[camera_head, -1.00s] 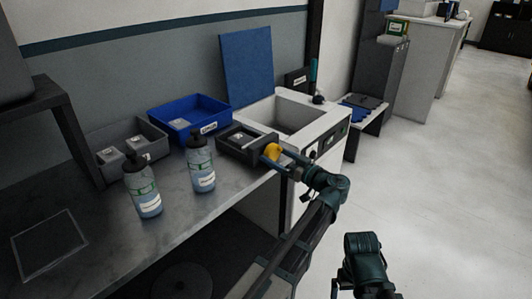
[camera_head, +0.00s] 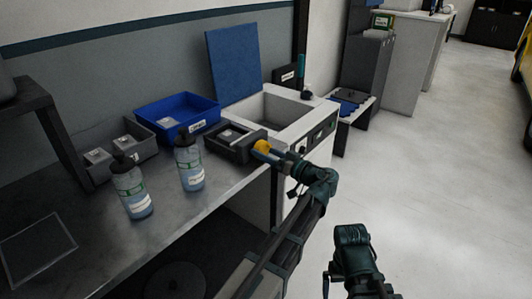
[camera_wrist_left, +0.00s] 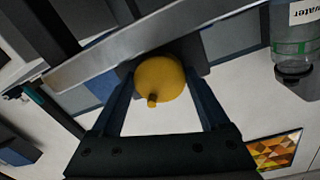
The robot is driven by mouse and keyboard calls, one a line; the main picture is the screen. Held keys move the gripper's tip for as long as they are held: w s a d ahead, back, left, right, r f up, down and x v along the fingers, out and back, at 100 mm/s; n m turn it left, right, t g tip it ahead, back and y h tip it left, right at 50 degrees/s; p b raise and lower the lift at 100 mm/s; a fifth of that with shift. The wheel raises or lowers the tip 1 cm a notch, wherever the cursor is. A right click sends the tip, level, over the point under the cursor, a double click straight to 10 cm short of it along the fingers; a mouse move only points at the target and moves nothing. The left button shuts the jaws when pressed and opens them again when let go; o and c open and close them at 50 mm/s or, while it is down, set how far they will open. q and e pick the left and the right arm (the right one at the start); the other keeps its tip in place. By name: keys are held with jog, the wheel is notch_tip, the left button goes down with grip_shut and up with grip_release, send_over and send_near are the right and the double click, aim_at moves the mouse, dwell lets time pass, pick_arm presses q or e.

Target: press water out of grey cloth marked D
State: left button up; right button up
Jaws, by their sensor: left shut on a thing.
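A dark press-like box (camera_head: 222,150) sits on the counter by the sink, with a small pale-labelled piece (camera_head: 232,134) inside. The label is too small to read, so I cannot tell whether this is the cloth marked D. A yellow round knob (camera_head: 262,146) is at the box's right end. My left gripper (camera_head: 268,149) is at this knob. In the left wrist view, the yellow knob (camera_wrist_left: 159,80) sits between its two fingers (camera_wrist_left: 160,100), which are shut on it.
Two labelled bottles, one (camera_head: 131,187) left and one (camera_head: 189,164) right, stand in front of a grey bin (camera_head: 132,148) and a blue bin (camera_head: 179,118). The sink (camera_head: 272,112) lies behind the box. The floor to the right is clear.

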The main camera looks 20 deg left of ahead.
pick_arm(q)
jog(key=m, duration=0.3)
dwell(0.4)
jog(key=o, duration=1.2)
jog(key=shift+o, duration=0.2)
